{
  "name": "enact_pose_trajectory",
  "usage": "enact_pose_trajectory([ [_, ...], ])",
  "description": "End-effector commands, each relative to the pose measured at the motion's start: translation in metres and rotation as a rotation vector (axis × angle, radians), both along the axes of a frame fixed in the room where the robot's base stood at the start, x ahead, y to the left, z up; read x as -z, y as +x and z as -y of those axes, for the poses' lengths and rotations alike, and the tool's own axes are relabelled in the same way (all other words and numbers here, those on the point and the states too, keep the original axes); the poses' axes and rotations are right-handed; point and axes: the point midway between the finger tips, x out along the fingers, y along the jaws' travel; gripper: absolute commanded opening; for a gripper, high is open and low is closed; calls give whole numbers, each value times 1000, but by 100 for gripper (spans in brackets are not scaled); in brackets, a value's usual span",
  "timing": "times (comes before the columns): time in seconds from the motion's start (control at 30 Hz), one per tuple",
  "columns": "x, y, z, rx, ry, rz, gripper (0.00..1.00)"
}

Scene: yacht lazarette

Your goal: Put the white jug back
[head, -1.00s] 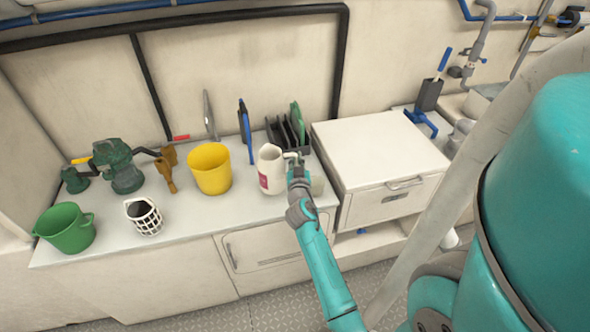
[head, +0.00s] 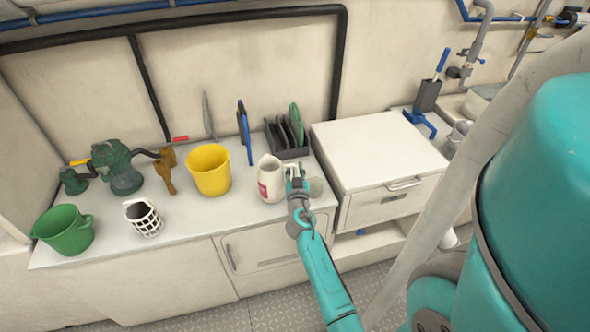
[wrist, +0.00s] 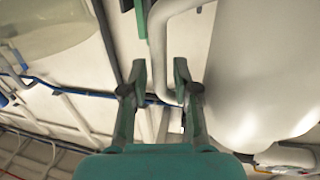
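The white jug (head: 268,182) with a pink-red label is upright at the front of the white counter (head: 220,205), left of the white cabinet. I cannot tell whether its base touches the counter. Its handle is on the right side, towards my gripper (head: 292,184). In the wrist view the jug's pale body (wrist: 262,75) fills the right side.
The yellow bucket (head: 209,172) stands left of the jug. A dark rack (head: 285,140) with upright boards is behind it. The white cabinet (head: 378,155) with a drawer is close on the right. A white lattice cup (head: 145,218), green bucket (head: 65,230) and green pump (head: 118,168) stand farther left.

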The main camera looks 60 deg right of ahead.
Motion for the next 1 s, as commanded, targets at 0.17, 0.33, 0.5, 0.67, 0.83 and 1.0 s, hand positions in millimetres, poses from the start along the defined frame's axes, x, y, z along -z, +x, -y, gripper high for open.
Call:
enact_pose_trajectory([
  [0.17, 0, 0, 0, 0, 0, 0, 37],
  [0.33, -1, 0, 0, 0, 0, -1, 37],
  [0.5, -1, -7, -13, -2, 1, -3, 37],
  [0.67, -1, -21, -39, -2, 1, -3, 37],
  [0.83, -2, -37, -67, -1, 1, -3, 37],
  [1.0, -2, -50, -90, -1, 1, -2, 37],
])
